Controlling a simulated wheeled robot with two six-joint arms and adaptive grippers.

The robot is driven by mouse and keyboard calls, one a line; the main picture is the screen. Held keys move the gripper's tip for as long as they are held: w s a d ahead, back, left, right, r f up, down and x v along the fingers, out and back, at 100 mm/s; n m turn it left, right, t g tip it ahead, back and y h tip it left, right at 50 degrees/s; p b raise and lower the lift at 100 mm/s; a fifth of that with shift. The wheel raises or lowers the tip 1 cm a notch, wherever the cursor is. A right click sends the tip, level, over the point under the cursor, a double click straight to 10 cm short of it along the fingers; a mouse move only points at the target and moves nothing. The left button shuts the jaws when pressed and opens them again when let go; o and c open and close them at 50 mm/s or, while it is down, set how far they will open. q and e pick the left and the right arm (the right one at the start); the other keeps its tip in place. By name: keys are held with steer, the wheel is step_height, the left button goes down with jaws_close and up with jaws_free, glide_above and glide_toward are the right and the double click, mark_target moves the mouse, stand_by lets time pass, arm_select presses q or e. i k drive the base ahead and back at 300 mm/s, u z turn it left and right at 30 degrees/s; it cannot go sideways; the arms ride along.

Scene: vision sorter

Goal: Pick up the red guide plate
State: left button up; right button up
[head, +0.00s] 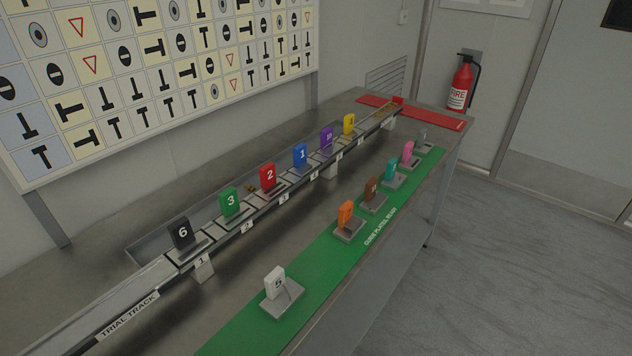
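The red guide plate (268,177) is a small upright block with a white number 2. It stands in a slot on the raised trial track (131,309), between the green plate (229,202) with a 3 and the blue plate (300,154) with a 1. Its front face is in clear view. Neither of my grippers is in the head view.
A black plate (181,233), a purple plate (326,137) and a yellow plate (348,124) also stand on the track. Several plates, including a white one (274,281) and an orange one (345,213), stand on a green mat (330,267). Bare metal table lies between.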

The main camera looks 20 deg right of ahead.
mark_target(271, 187)
steer(key=z, duration=1.2)
steer(key=k, duration=1.25)
steer(key=z, duration=1.05)
steer(key=i, duration=2.7)
steer(key=u, duration=0.6)
steer(key=i, duration=1.05)
steer(key=u, duration=1.55)
steer(key=i, duration=0.8)
steer(key=u, duration=1.1)
steer(key=i, duration=0.25)
steer(key=u, duration=0.2)
